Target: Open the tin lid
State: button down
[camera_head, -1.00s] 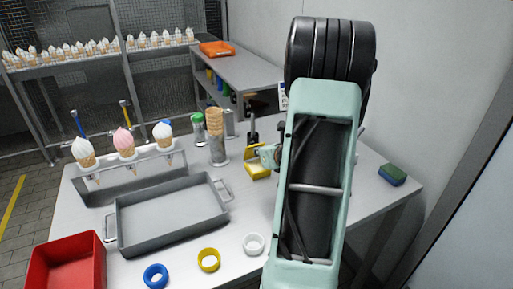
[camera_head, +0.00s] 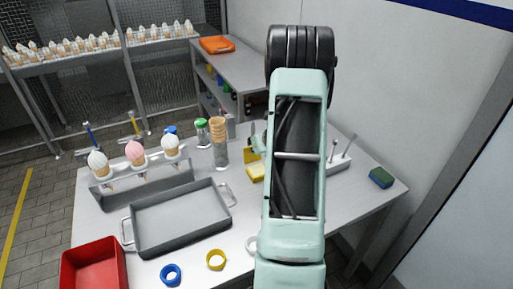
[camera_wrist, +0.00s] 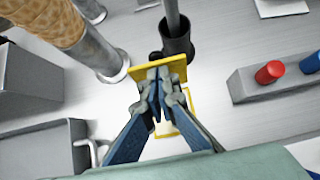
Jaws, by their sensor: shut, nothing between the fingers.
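The tin appears as a yellow box (camera_head: 257,173) on the table, left of my arm in the head view. A yellow plate, which looks like its lid (camera_head: 251,154), stands raised at the back of it. In the wrist view the lid (camera_wrist: 174,68) is tilted up just beyond my fingertips, and a thin yellow rim (camera_wrist: 187,122) shows below. My gripper (camera_wrist: 158,88) is shut and empty, its fingertips close to the lid's near face; I cannot tell whether they touch. My fingers hide part of the tin and the lid's lower edge.
A dark cup with a rod (camera_wrist: 177,45) stands right behind the lid. A stack of cones (camera_head: 218,130) in a clear holder stands left. A grey tray (camera_head: 180,249), red bin (camera_head: 93,268) and coloured rings are nearer. A green-blue sponge (camera_head: 381,177) lies at the right edge.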

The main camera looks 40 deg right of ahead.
jog(key=shift+w+d+r, duration=0.1)
jog(key=shift+w, duration=0.4)
jog(key=shift+r, duration=0.15)
dwell(0.4)
jog(key=shift+r+p, duration=0.6)
jog(key=shift+r, duration=0.05)
jog(key=shift+s, duration=0.1)
